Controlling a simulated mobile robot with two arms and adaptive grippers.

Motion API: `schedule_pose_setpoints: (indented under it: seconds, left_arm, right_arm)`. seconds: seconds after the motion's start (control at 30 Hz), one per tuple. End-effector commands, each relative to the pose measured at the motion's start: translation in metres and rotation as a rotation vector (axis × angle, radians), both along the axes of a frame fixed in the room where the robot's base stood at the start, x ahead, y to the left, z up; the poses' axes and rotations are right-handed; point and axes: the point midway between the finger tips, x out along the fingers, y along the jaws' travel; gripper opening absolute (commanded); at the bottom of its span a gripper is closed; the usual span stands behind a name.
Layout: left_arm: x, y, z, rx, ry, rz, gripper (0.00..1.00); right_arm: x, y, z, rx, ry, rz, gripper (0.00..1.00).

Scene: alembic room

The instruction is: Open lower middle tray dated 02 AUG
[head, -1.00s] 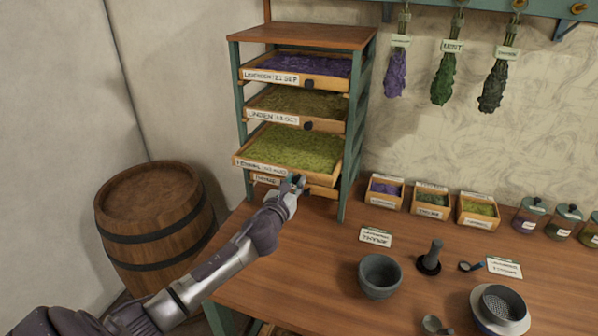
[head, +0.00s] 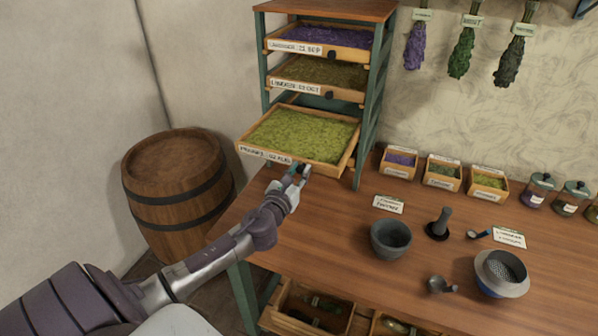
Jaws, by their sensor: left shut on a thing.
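The lower middle tray (head: 302,137) holds yellow-green dried herb and sticks well out of the teal-and-wood rack (head: 364,140). Its front label (head: 266,154) is small, but its end seems to read 02 AUG. My left gripper (head: 299,172) is at the right part of this tray's front edge, shut on its knob, which the fingers hide. Above are a tray of brown-green herb (head: 322,72) and a tray of purple herb (head: 325,37), both nearly pushed in. The lowest tray is hidden behind the extended tray. My right gripper is not in view.
A wooden barrel (head: 172,175) stands left of the table (head: 340,250). Small herb boxes (head: 443,174), a mortar (head: 391,239), a pestle (head: 440,224), a sieve bowl (head: 501,272) and jars (head: 538,190) stand to the right.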

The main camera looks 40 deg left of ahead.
Motion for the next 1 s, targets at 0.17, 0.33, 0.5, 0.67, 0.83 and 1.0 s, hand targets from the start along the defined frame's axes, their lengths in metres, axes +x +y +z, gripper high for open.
schedule_pose_setpoints:
  seconds: [0.17, 0.33, 0.5, 0.67, 0.83, 1.0]
  left_arm:
    - [0.000, 0.000, 0.000, 0.001, 0.000, 0.000, 0.50]
    - [0.000, 0.000, 0.000, 0.001, 0.000, 0.000, 0.50]
    - [-0.003, -0.001, -0.001, 0.001, 0.001, 0.000, 0.50]
    - [-0.022, -0.006, -0.002, 0.000, 0.004, -0.002, 0.50]
    - [-0.058, -0.014, -0.002, -0.001, 0.005, -0.002, 0.50]
    - [-0.090, -0.022, -0.001, 0.000, 0.004, -0.001, 0.50]
  right_arm:
    - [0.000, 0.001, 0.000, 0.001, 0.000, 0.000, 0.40]
    - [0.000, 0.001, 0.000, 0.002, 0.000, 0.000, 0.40]
    - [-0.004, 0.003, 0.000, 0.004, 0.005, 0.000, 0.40]
    - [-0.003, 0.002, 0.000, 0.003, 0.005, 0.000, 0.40]
    - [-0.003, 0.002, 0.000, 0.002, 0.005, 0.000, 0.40]
    - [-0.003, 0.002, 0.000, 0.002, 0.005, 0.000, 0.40]
